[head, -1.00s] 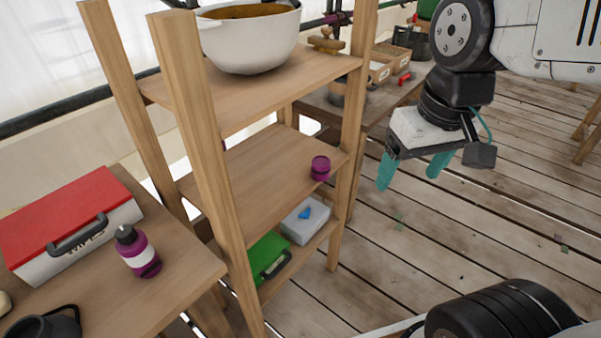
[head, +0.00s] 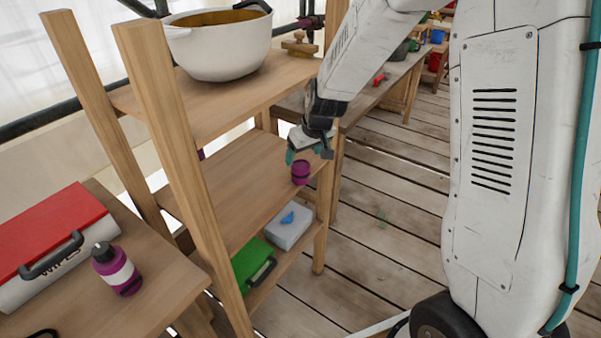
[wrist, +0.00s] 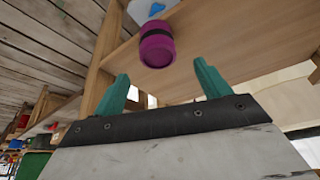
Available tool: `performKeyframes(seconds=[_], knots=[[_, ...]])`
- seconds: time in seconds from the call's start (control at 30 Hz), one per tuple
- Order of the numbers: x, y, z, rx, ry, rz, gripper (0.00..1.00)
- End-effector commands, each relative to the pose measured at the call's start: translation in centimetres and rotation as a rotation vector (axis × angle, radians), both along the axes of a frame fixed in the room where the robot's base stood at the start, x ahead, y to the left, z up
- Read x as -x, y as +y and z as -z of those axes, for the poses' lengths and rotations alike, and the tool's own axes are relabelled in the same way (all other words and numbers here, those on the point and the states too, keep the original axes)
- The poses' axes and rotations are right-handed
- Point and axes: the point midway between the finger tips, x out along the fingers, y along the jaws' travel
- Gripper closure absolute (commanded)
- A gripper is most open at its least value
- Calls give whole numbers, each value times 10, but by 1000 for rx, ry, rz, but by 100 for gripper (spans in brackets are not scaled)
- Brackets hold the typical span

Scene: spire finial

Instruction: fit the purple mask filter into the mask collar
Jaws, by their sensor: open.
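The purple mask filter (head: 300,172) is a small cylinder with a dark band. It stands upright on the middle shelf, near its front right corner. It also shows in the wrist view (wrist: 157,44), ahead of the fingertips and roughly between them. My gripper (head: 305,152) is at the filter, just above it in the head view. In the wrist view my gripper's teal fingers (wrist: 161,82) are spread apart with nothing between them. I cannot make out the mask collar for certain; a purple bit shows behind the shelf's left post (head: 201,154).
The wooden shelf unit (head: 155,120) has posts close around the filter. A white pot (head: 222,52) stands on the top shelf. A white box (head: 288,232) and a green case (head: 252,265) sit on the bottom shelf. A purple bottle (head: 117,270) stands on the left table.

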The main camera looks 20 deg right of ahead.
Motion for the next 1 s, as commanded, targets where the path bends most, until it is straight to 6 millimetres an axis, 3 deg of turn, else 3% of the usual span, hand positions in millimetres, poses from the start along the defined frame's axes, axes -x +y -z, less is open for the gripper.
performKeyframes(seconds=[0.4,0.73,0.9,1.0], knots=[[-19,2,52,1,3,0,25],[-22,3,59,0,2,0,25],[-22,3,59,0,2,0,72],[-22,3,59,0,1,0,73]])
